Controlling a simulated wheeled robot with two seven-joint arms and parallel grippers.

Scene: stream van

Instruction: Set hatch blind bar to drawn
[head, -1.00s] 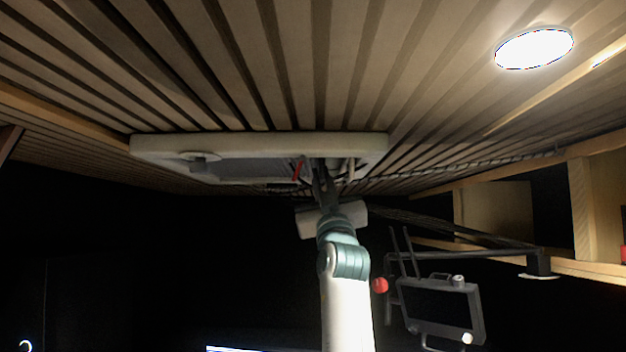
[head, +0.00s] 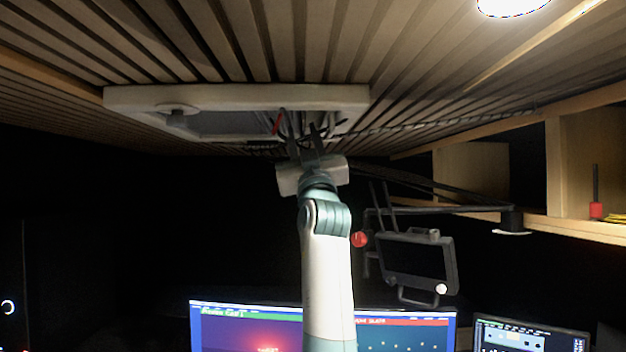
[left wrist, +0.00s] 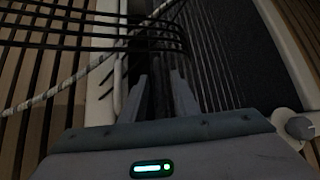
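A pale hatch frame (head: 230,97) is set in the slatted ceiling in the head view, with a dark grey opening or blind inside it. A small red piece (head: 278,122) shows near its right end. I cannot clearly make out the blind bar. My left gripper (head: 303,130) is raised under the frame's right part, its two fingers apart. In the left wrist view the fingers (left wrist: 160,85) point up toward a dark strip between them; whether they touch it cannot be told. A dark panel (left wrist: 240,45) lies to their right. My right gripper is not in view.
A dark handheld monitor (head: 415,260) hangs on an arm to the right, near a red knob (head: 360,239). A wooden shelf (head: 580,229) is at far right. Lit screens (head: 250,325) stand below. Dark cables (left wrist: 90,28) cross the left wrist view.

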